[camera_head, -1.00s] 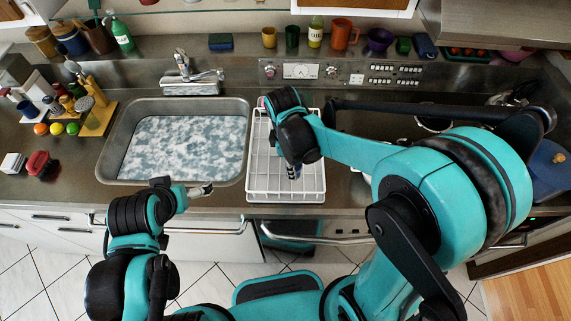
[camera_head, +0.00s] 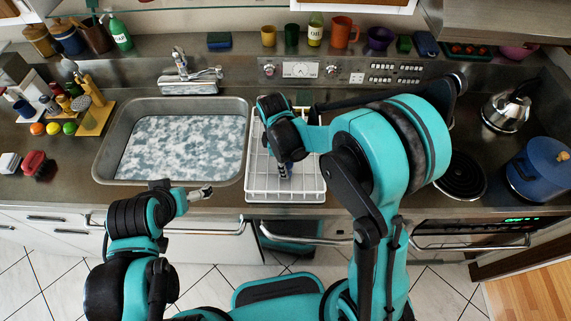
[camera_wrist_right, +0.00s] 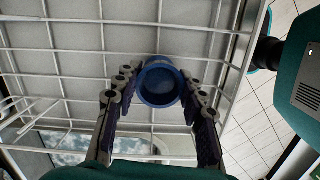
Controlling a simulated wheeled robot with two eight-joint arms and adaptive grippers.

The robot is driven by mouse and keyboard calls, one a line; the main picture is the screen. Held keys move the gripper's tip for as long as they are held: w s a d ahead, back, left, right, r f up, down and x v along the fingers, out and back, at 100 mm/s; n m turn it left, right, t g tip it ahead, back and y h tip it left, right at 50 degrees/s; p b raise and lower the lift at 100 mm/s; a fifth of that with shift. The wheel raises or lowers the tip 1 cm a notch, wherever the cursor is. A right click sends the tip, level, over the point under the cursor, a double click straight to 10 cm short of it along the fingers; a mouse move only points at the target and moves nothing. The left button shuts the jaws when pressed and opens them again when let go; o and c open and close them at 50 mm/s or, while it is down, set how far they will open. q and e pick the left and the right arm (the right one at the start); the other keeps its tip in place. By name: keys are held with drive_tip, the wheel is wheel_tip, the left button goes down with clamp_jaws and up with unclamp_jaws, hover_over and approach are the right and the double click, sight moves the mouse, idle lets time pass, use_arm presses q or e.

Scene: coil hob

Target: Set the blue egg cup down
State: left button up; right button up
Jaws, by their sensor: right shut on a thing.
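The blue egg cup (camera_wrist_right: 160,84) sits between the two fingertips of my right gripper in the right wrist view, its round opening facing the camera. My right gripper (camera_wrist_right: 158,88) is shut on it. In the head view the right gripper (camera_head: 285,168) points down over the white wire dish rack (camera_head: 285,196), and the cup is hardly visible there. The rack's wires (camera_wrist_right: 75,50) show behind the cup in the wrist view. I cannot tell whether the cup touches them. My left gripper (camera_head: 203,192) is by the counter's front edge below the sink; its finger opening is unclear.
The sink (camera_head: 185,145) with foamy water lies left of the rack. A kettle (camera_head: 507,108), a coil burner (camera_head: 462,178) and a blue pot (camera_head: 538,168) are on the right. Several cups stand on the back ledge. The rack looks otherwise empty.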

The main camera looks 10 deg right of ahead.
drive_tip(key=o, duration=1.2)
drive_tip(key=shift+f, duration=0.15)
drive_tip(key=shift+c, duration=0.2)
drive_tip(key=shift+r, duration=0.2)
drive_tip(key=r+p, duration=0.1)
drive_tip(key=r, duration=0.2)
drive_tip(key=r+p, duration=0.1)
drive_tip(key=r, duration=0.3)
drive_tip(key=a+r, duration=0.1)
drive_tip(key=r, duration=0.2)
drive_tip(key=shift+w+a+r+p, duration=0.1)
drive_tip(key=shift+w+r+p, duration=0.1)
drive_tip(key=shift+r+p, duration=0.15)
drive_tip(key=s+d+r+m+t, duration=0.3)
drive_tip(key=s+d+m, duration=0.1)
drive_tip(key=s+m, duration=0.2)
drive_tip(key=s+d+r+m+t+y, duration=0.1)
drive_tip(key=s+d+r+m+t, duration=0.2)
drive_tip(key=m, duration=0.5)
drive_tip(key=s+d+t, duration=0.1)
drive_tip(key=s+d, duration=0.1)
drive_tip(key=s, duration=0.1)
drive_tip(key=shift+d+t, duration=0.2)
drive_tip(key=shift+t, duration=0.1)
